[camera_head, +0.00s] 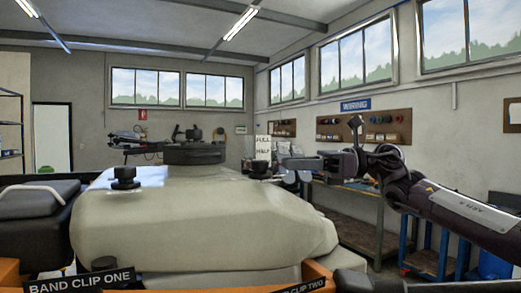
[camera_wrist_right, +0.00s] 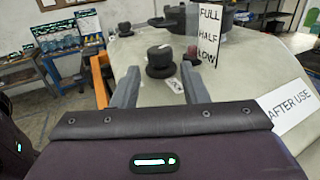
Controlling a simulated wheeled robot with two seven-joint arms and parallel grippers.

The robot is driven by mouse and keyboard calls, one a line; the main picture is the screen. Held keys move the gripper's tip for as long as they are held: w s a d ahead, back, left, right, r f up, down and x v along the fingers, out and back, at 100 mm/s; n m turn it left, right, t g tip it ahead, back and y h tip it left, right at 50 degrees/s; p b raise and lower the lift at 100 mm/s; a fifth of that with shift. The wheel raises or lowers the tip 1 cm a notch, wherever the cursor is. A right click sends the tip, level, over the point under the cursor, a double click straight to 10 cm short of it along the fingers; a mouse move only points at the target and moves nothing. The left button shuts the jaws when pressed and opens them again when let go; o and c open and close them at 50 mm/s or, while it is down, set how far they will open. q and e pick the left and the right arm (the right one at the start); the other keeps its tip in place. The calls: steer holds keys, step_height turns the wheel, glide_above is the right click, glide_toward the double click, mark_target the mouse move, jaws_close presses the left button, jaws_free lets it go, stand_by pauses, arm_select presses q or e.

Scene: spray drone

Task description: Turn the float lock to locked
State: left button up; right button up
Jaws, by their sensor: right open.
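A large pale tank (camera_head: 190,215) fills the middle of the head view. A black round knob (camera_head: 260,170) stands on its right side below a white FULL/HALF sign, close to my right gripper (camera_head: 290,177). In the right wrist view, a black knob (camera_wrist_right: 160,62) on the tank lies ahead, between the lines of my open right fingers (camera_wrist_right: 155,86). The fingers look apart from it. A small pale marker sits at its base. I cannot read a lock position, nor tell for sure that this knob is the float lock. My left gripper is not in view.
A FULL/HALF/LOW plate (camera_wrist_right: 208,35) and a small dark reddish knob (camera_wrist_right: 192,55) stand right beside the black knob. A wide black lid (camera_head: 193,155) and another black knob (camera_head: 124,178) top the tank. An AFTER USE label (camera_wrist_right: 291,106) lies right. A workbench (camera_head: 350,205) stands behind.

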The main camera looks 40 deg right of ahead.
mark_target(260, 161)
steer(key=p+x, duration=0.2)
steer(key=x, duration=0.5)
steer(key=shift+w+a+p, duration=0.2)
steer(key=shift+a+p, duration=0.1)
steer(key=shift+p, duration=0.1)
steer(key=shift+c, duration=0.4)
